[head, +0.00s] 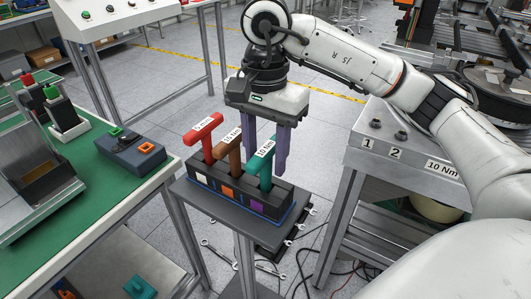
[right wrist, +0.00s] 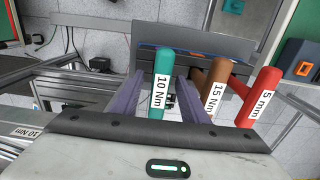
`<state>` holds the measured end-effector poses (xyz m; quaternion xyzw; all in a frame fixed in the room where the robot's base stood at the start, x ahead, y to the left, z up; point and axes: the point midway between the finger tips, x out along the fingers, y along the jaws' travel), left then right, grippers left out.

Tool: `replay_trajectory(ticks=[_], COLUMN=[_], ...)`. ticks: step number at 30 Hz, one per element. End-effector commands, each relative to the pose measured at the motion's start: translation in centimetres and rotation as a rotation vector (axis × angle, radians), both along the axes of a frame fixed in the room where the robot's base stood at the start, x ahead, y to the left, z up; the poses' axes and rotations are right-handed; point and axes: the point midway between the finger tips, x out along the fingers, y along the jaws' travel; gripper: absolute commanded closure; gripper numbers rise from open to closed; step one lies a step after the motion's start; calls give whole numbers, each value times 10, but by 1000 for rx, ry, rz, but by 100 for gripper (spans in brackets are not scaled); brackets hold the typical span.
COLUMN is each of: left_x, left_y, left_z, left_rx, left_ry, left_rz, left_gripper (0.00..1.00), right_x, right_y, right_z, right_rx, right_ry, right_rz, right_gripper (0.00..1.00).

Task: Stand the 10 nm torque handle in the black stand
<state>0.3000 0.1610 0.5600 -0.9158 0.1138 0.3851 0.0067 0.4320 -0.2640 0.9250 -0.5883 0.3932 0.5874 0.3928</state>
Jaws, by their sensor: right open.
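The teal T-handle labelled 10 Nm (head: 262,160) stands upright in the black stand (head: 243,200), at the purple-marked end. A brown 15 Nm handle (head: 229,143) and a red handle (head: 203,131) stand beside it in the same stand. My right gripper (head: 265,160) is open above the stand, its purple fingers on either side of the teal handle. In the right wrist view the teal handle (right wrist: 161,85) lies between the two open fingers (right wrist: 160,78), with a visible gap on each side. The lower part of the handle is hidden in the stand. My left gripper is not in view.
The stand is on a small grey pedestal table (head: 187,188). Cables and wrenches lie below.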

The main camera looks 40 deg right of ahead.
Motion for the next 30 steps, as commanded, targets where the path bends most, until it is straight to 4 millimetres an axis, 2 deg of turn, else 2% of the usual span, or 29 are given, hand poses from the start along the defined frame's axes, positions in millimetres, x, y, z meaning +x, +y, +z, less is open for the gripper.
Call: replay_trajectory(ticks=[6, 8, 9, 15, 21, 25, 30], left_x=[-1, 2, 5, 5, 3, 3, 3], left_y=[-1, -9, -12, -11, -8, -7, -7], left_z=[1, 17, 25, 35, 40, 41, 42], left_rx=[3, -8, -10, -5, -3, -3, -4], left_ry=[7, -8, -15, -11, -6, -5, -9], left_rz=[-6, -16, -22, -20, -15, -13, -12], left_gripper=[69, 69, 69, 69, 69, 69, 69], right_x=[0, 0, 0, 1, 1, 0, 0], right_y=[0, 0, 0, 0, 0, 0, 0], right_z=[0, 0, 3, 56, 90, 100, 103], right_rx=[0, 0, 0, -1, -1, -1, 0], right_ry=[1, 1, -1, -6, -3, -1, 0], right_rz=[0, 0, 0, -1, -1, 0, 0], right_gripper=[60, 60, 60, 60, 60, 60, 60])
